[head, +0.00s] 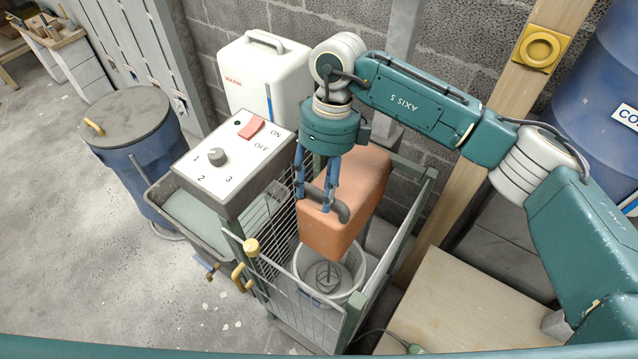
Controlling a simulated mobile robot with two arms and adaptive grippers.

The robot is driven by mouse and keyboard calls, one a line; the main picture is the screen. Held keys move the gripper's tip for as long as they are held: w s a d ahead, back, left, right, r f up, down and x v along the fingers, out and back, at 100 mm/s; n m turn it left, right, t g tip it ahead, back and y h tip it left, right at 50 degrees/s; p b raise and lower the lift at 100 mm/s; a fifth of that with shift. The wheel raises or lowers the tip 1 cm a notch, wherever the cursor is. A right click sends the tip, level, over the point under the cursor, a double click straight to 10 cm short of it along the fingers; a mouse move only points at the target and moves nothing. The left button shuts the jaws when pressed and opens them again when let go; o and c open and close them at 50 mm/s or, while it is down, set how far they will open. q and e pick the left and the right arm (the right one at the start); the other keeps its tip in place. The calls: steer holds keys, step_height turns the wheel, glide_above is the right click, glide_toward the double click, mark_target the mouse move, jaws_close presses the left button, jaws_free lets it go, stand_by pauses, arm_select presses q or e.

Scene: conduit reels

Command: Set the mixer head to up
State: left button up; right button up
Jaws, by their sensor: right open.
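The mixer head (352,208) is an orange block inside a wire cage. A dark grey handle (340,209) is on its near end. The head looks lowered, with its whisk (328,279) down inside a pale bucket (353,279). My right gripper (314,203) reaches down from above at the handle. Its blue fingers are open and apart, close around the handle. I cannot tell whether they touch it. My left gripper is not in view.
A control box (217,188) with a dial and a red ON/OFF switch stands left of the cage. The cage's mesh front (300,310) has a yellow knob and handle. A lidded blue bin (130,150) stands at left. A wooden board (470,305) lies at right.

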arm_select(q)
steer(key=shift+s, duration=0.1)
arm_select(e)
steer(key=shift+c, duration=0.8)
jaws_close()
arm_select(q)
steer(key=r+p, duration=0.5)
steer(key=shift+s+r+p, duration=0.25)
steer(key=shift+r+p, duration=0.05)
steer(key=shift+p, duration=0.05)
arm_select(e)
step_height(320, 180, up, 26)
steer(key=shift+w+f, duration=0.15)
steer(key=shift+o, duration=0.8)
jaws_free()
steer(key=shift+f, duration=0.1)
